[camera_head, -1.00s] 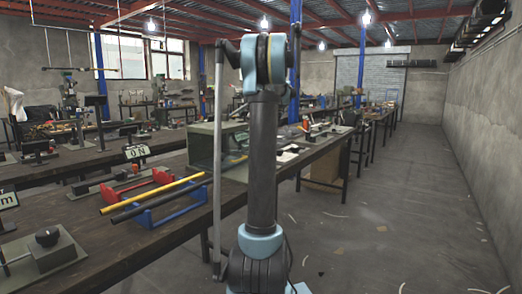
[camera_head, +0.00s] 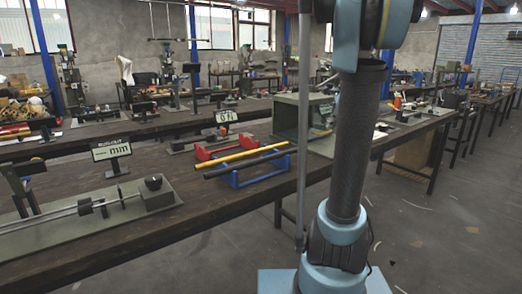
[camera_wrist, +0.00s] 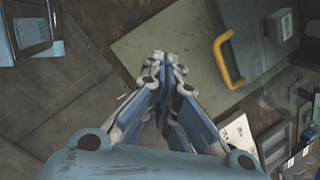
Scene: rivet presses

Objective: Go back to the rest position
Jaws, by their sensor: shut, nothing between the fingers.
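My gripper (camera_wrist: 165,75) shows in the wrist view with its blue and grey fingers converging to the tips, shut with nothing between them. Its tips lie in front of the edge of a pale grey-green panel (camera_wrist: 150,38). They appear apart from everything around. In the head view my arm stands upright at the centre right; its upper end leaves the top of the picture, and the gripper is not visible there.
The near workbench (camera_head: 225,205) holds a green box (camera_head: 290,118), a blue rack (camera_head: 245,175) with yellow and black bars, and a fixture with a "mm" sign (camera_head: 112,150). The wrist view shows a yellow handle (camera_wrist: 229,62). Floor at the right (camera_head: 455,220) is open.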

